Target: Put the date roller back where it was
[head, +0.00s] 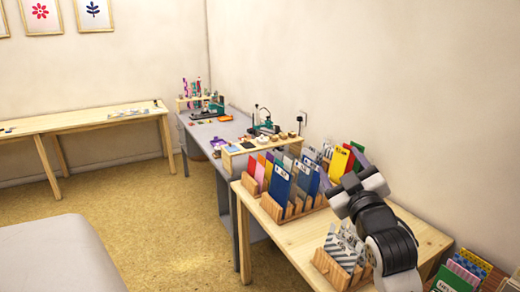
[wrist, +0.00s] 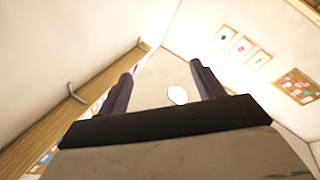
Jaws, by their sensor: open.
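I cannot pick out the date roller for certain in either view. Small stamp-like items (head: 267,127) stand on the grey bench (head: 230,128) in the head view, too small to name. My gripper (head: 342,168) is raised at the right, in front of card racks on the near wooden table. In the wrist view its two dark fingers (wrist: 160,72) are spread wide with nothing held between them. A white oval shows in the gap, apart from the fingers and apparently far behind them.
Wooden racks of coloured cards (head: 283,183) crowd the near wooden table (head: 292,250). A low wooden shelf (head: 240,160) with small items stands behind them. A long wooden table (head: 85,121) runs along the far wall.

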